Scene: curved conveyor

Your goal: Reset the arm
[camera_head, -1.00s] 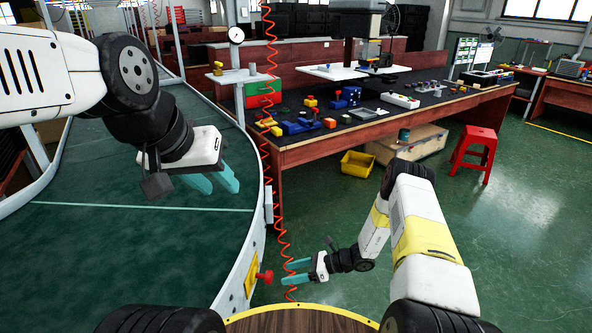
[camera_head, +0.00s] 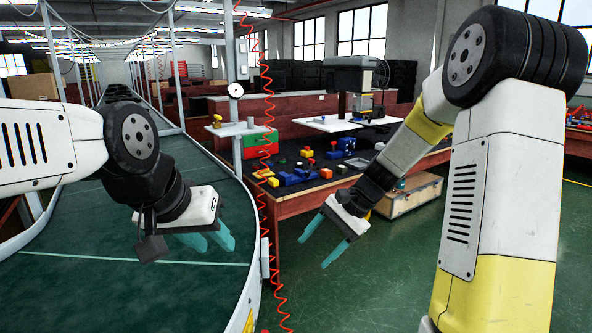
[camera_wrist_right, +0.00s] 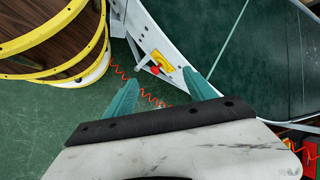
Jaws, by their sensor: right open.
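My left gripper (camera_head: 208,240) is over the green conveyor belt (camera_head: 95,225) in the head view. Its two teal fingers look slightly apart, but the angle hides the gap. My right gripper (camera_head: 325,240) is raised in front of the workbench, with its teal fingers spread and nothing between them. In the right wrist view its fingers (camera_wrist_right: 162,97) are also apart and empty, above the green floor near the conveyor's edge.
The workbench (camera_head: 290,203) with several coloured parts stands behind the right gripper. A coiled red cable (camera_head: 262,120) hangs between conveyor and bench. A wooden box (camera_head: 410,196) sits under the bench.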

